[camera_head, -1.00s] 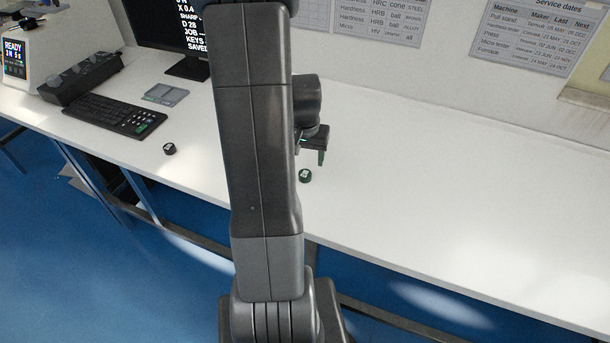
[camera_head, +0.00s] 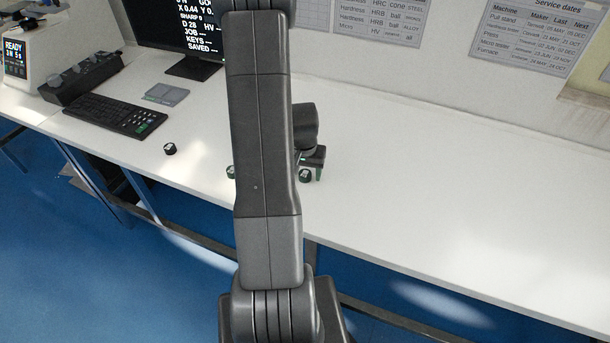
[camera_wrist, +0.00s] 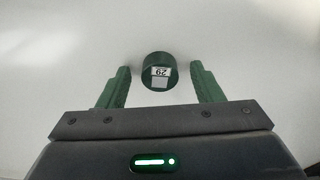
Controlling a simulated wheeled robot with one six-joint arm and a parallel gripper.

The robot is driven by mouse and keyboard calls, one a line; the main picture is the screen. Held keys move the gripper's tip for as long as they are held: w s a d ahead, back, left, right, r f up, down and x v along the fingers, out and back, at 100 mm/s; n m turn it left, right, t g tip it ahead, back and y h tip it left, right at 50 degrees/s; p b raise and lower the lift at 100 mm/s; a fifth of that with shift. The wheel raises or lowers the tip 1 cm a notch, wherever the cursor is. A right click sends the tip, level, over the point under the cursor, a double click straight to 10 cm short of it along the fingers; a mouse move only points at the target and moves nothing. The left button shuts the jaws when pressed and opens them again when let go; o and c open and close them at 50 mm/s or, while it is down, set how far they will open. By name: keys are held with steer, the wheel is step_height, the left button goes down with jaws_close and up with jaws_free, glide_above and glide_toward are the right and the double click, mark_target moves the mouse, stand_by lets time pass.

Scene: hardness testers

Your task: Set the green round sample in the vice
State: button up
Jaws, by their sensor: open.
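The green round sample (camera_wrist: 157,66) stands on the white table, with a white label marked 29 on its top. In the wrist view it sits between and slightly beyond the two green fingers of my gripper (camera_wrist: 163,84), with gaps on both sides. In the head view the sample (camera_head: 304,175) is beside my gripper (camera_head: 309,172), partly overlapped by it. My gripper is open and empty.
A dark round sample (camera_head: 169,149) stands on the table at the left, and another greenish one (camera_head: 231,171) shows partly behind my arm. A keyboard (camera_head: 115,115), a grey flat item (camera_head: 166,94), a monitor (camera_head: 180,30) and a white tester (camera_head: 35,55) stand at the left. The right table is clear.

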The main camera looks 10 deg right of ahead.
steer(key=c, duration=1.2)
steer(key=shift+o, duration=0.2)
